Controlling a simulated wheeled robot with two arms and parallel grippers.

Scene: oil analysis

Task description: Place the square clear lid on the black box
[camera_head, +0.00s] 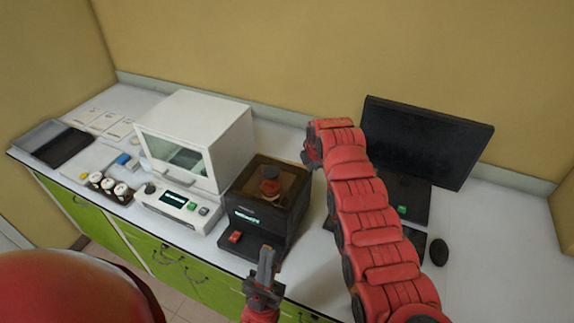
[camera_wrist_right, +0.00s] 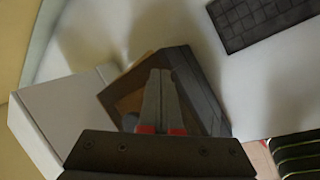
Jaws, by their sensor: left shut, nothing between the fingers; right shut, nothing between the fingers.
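The black box (camera_head: 262,222) stands on the counter right of a white instrument. An orange-brown jar (camera_head: 270,184) with a dark top shows within its square brownish top. I cannot make out the square clear lid as a separate piece, or tell whether it lies on the box. My left gripper (camera_head: 267,251) is shut and empty, just in front of the box's front edge. My right gripper (camera_wrist_right: 160,76) is shut and empty in the right wrist view, with the black box (camera_wrist_right: 205,95) behind its fingers. In the head view my right arm hides much of the space right of the box.
The white instrument (camera_head: 205,130) stands close on the box's left. A monitor (camera_head: 425,140) and a mouse (camera_head: 439,251) are on the right; a keyboard (camera_wrist_right: 265,18) shows in the right wrist view. A dark tray (camera_head: 62,147) and small jars (camera_head: 108,184) are at left.

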